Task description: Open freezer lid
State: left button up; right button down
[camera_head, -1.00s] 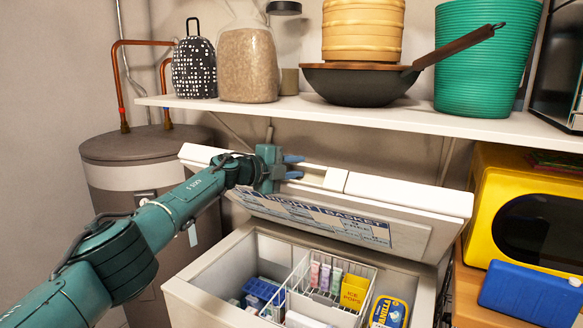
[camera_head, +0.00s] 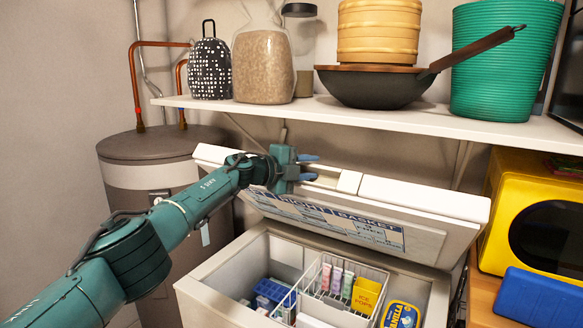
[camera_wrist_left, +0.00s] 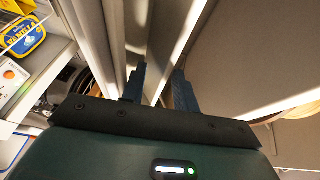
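The white freezer lid (camera_head: 425,197) is tilted up well above the chest freezer (camera_head: 205,300), with a label on its underside. The open chest shows a wire basket and packed goods inside. My left gripper (camera_head: 309,168) is at the lid's upper edge, left of its middle, by the handle recess. Its two blue fingers are apart. In the left wrist view the gripper (camera_wrist_left: 158,85) has a gap between its fingers, and pale lid surfaces lie just beyond them. I cannot tell whether a finger touches the lid. My right gripper is out of view.
A white shelf (camera_head: 400,121) runs above the lid, bearing a wok (camera_head: 378,87), a green basket (camera_head: 505,65) and jars. A grey tank (camera_head: 150,165) stands at left. A yellow microwave (camera_head: 515,180) and blue box (camera_head: 540,298) stand on a wooden surface at right.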

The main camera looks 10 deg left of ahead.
pick_arm(q)
jog(key=shift+w+d+r+t, duration=0.15)
jog(key=shift+r+t, duration=0.15)
jog(key=shift+r, duration=0.65)
jog(key=shift+b, duration=0.35)
jog(key=shift+s+a+f, duration=0.25)
jog(key=shift+s+a, duration=0.15)
jog(key=shift+a, duration=0.05)
jog(key=shift+s+a, duration=0.3)
jog(key=shift+a, duration=0.4)
jog(key=f+b+v, duration=0.1)
jog(key=v, duration=0.9)
jog(key=shift+s+a, duration=0.2)
jog(key=shift+s, duration=0.2)
jog(key=shift+r, duration=0.1)
